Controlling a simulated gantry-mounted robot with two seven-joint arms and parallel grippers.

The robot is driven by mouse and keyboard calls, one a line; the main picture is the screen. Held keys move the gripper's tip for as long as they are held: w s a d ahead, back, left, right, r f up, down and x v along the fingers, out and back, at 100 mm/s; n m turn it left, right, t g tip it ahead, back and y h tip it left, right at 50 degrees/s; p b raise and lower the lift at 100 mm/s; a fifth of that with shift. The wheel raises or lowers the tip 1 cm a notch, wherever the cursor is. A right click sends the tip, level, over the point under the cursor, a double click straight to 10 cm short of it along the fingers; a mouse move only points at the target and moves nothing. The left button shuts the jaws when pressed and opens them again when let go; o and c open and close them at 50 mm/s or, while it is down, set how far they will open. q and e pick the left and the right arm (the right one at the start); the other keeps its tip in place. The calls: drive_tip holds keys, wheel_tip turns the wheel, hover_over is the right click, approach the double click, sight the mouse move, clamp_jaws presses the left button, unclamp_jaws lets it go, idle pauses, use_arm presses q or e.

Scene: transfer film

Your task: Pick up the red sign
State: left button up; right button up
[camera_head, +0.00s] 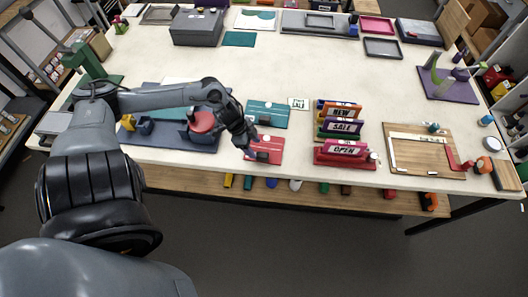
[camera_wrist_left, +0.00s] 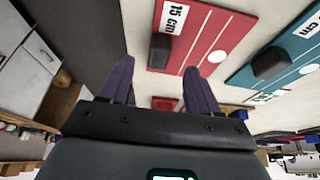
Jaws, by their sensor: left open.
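A red sign-like board (camera_head: 272,143) lies flat near the front edge of the table. In the left wrist view the red board (camera_wrist_left: 208,35) shows a "15 cm" label, a dark block and a white disc. A reddish-pink "OPEN" sign (camera_head: 345,149) stands in the rack to its right; which one the task means I cannot tell. My left gripper (camera_head: 252,150) is over the left part of the red board, with its arm from the left. In the left wrist view its two purple fingers (camera_wrist_left: 158,75) are apart, with nothing held between them. My right gripper is not in view.
A teal board (camera_head: 267,114) lies behind the red one. "SALE" (camera_head: 343,127) and "NEW" (camera_head: 341,110) signs stand behind "OPEN". A wooden tray (camera_head: 428,165) is at the right, and a blue base with a red round part (camera_head: 203,122) is at the left. The table middle is clear.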

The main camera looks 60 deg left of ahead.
sight(261, 154)
use_arm(q)
drive_tip(key=shift+w+d+b+x, duration=0.1)
drive_tip(key=shift+b+x, duration=0.2)
drive_tip(key=shift+x, duration=1.2)
drive_tip(key=shift+w+d+b+x, duration=0.15)
drive_tip(key=shift+b+x, duration=0.1)
drive_tip(key=shift+x, duration=1.25)
drive_tip(key=shift+r, duration=0.15)
drive_tip(key=shift+c, duration=0.4)
drive_tip(key=c, duration=1)
drive_tip(key=shift+r, duration=0.1)
